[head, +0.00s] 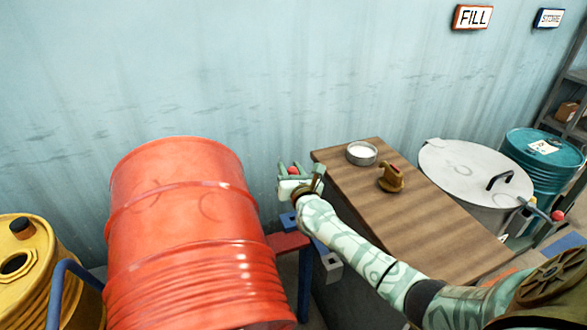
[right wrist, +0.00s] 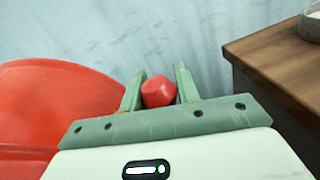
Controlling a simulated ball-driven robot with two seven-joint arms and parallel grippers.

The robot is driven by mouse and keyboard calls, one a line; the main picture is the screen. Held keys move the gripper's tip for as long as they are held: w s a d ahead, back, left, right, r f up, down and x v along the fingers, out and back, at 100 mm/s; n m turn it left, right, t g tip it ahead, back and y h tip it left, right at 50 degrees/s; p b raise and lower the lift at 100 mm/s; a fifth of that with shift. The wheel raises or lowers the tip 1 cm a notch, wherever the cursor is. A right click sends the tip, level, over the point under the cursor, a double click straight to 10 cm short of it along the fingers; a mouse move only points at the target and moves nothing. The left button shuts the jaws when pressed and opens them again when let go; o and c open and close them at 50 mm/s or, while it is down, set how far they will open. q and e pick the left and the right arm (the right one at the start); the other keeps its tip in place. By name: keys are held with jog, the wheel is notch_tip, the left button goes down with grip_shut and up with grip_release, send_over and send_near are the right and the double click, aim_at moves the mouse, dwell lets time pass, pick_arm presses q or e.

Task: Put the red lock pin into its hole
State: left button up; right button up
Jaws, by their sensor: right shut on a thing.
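The red lock pin (head: 293,170) is between the fingers of my right gripper (head: 290,172), beside the upper right side of the red drum. In the right wrist view the red head of the pin (right wrist: 158,91) shows between the two green fingers, which are shut on it. The rest of the pin is hidden. The red drum (head: 185,240) leans tilted on a stand (head: 288,242) with red and blue parts; it also fills the left of the right wrist view (right wrist: 60,105). I cannot make out the pin's hole. My left gripper is not in view.
A wooden bench (head: 425,225) stands right of the drum, with a round dish (head: 361,153) and a brown-yellow object (head: 391,180) on it. A lidded grey vat (head: 470,172) and a teal drum (head: 545,160) stand behind. A yellow can (head: 45,270) is at left.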

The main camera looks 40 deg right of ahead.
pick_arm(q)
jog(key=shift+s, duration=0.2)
pick_arm(e)
jog(key=shift+w, duration=0.1)
jog(key=b, duration=0.5)
send_over(291, 214)
notch_tip(291, 214, down, 6)
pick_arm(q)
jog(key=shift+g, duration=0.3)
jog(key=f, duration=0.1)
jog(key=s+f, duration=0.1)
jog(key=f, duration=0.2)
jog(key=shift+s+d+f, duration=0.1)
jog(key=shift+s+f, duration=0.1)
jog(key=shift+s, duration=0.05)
pick_arm(e)
jog(key=shift+a+r, duration=0.1)
pick_arm(q)
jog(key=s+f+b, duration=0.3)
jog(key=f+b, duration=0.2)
jog(key=b, duration=0.1)
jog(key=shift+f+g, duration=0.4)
pick_arm(e)
jog(key=shift+f, duration=4.05)
jog(key=o, duration=1.1)
